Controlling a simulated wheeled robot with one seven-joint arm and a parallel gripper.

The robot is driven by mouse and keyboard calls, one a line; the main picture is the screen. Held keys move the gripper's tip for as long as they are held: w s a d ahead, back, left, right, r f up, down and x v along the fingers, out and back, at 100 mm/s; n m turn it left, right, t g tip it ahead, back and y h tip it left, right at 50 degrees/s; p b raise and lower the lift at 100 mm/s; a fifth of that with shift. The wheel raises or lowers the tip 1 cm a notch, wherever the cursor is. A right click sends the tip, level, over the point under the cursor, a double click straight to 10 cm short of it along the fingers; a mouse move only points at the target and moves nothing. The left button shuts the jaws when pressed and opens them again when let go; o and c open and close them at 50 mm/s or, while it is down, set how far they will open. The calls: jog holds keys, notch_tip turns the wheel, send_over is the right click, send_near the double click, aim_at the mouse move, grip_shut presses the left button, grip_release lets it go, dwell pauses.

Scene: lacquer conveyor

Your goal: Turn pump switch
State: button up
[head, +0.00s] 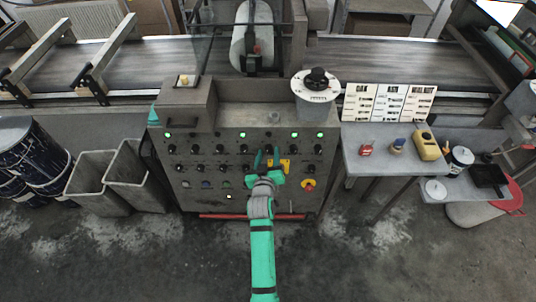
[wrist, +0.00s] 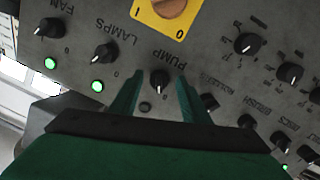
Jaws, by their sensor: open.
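The pump switch (wrist: 160,79) is a small black knob with a white pointer line, beside the label PUMP on the grey panel in the wrist view. A small lamp (wrist: 145,107) near it is dark. My gripper (wrist: 158,76) is open, with one green finger on each side of the knob in that view. I cannot tell whether the fingers touch it or how deep they reach. In the head view my gripper (head: 267,157) is in front of the panel (head: 210,211) and hides the part behind it.
The fan knob (wrist: 49,27) and lamps knob (wrist: 105,51) have lit green lamps. A yellow plate with an orange rotary handle (wrist: 172,6) is close to the pump switch. A red emergency stop (head: 308,185) is lower right. A side table (head: 378,166) stands right of the panel.

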jog(key=v, duration=1)
jog(key=shift+s, duration=0.4)
jog(key=shift+a+r, duration=0.1)
jog(key=s+f+y, duration=0.1)
jog(key=s+f, duration=0.2)
jog(key=s, duration=1.7)
jog(key=s+r+m, duration=0.1)
jog(key=s+r, duration=0.3)
jog(key=s, duration=0.4)
jog(key=s+r+m, duration=0.1)
jog(key=s+r, duration=0.3)
jog(key=s, duration=0.5)
jog(key=shift+s+d+m, duration=0.2)
jog(key=shift+d+m, duration=0.2)
jog(key=shift+d, duration=0.1)
jog(key=shift+s, duration=0.1)
